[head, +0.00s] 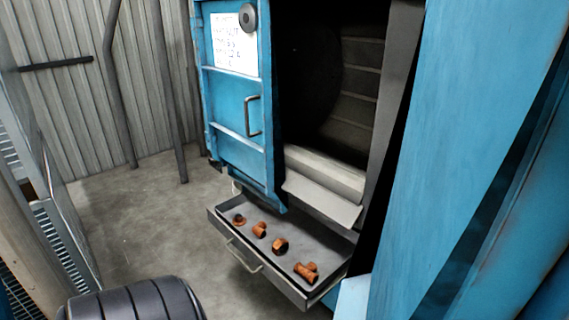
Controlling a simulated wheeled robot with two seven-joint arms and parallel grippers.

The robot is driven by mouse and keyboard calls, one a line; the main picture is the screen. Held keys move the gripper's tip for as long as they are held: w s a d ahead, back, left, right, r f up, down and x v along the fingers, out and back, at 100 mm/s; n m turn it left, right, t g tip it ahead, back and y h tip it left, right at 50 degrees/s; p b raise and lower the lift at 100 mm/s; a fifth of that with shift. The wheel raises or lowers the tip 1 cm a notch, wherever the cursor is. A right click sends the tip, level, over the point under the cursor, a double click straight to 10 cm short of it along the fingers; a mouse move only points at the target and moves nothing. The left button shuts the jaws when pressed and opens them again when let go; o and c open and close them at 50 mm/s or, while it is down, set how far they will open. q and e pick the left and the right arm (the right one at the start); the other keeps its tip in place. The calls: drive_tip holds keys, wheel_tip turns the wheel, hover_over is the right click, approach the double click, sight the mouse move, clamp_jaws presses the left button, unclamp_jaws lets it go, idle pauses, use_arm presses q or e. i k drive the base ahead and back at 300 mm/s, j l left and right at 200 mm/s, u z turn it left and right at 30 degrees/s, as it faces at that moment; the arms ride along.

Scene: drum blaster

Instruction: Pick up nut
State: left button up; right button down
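A shallow grey metal drawer tray (318,292) is pulled out below the blue cabinet and holds several rust-orange metal fittings in a row. The third from the left, a short chunky piece with a dark opening, looks like the nut (280,246). To its left are an elbow-like fitting (259,230) and a small, low ring-like piece (239,220). To its right lies a longer tee-like fitting (307,271). The pieces are small, so their exact shapes are hard to tell. Neither of my grippers shows in the head view.
A blue door (237,120) with a handle (253,116) stands open beside the dark machine opening. A metal lip (322,200) juts out above the tray's back. A large blue panel (465,130) borders the right. Concrete floor (150,225) is clear left of the tray.

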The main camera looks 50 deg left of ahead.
sight(279, 248)
drive_tip(key=j+z, duration=0.45)
drive_tip(key=j, duration=1.2)
